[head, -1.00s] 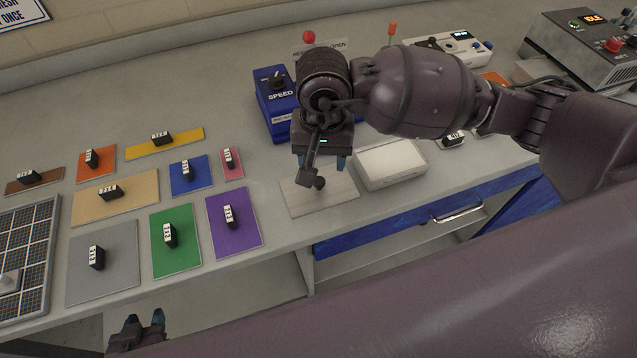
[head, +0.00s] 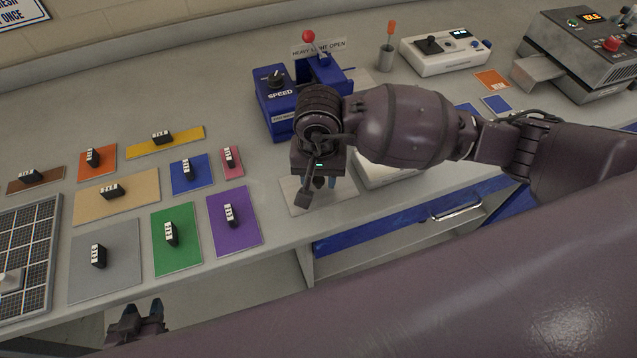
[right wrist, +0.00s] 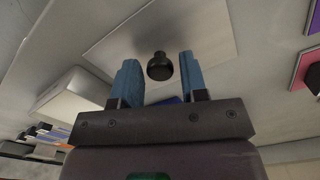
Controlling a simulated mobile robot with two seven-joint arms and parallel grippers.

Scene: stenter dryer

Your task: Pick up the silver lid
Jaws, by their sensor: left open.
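The silver lid (head: 334,199) is a flat, light metallic plate on the worktop near its front edge. In the right wrist view, the lid (right wrist: 205,32) has a round black knob (right wrist: 160,67). My right gripper (head: 325,182) is over the lid and hides part of it in the head view. In the right wrist view, my right gripper's blue fingers (right wrist: 160,75) are open on either side of the knob, with gaps visible. Whether they are at knob height is hard to tell. My left gripper (head: 142,308) is open and empty, low in front of the worktop.
A blue speed box (head: 276,100) stands behind the lid. A pale box (head: 385,175) is just right of it, partly hidden by my arm. Coloured cards (head: 234,222) with small black-and-white blocks lie to the left. A blue drawer with a metal handle (head: 456,208) is below.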

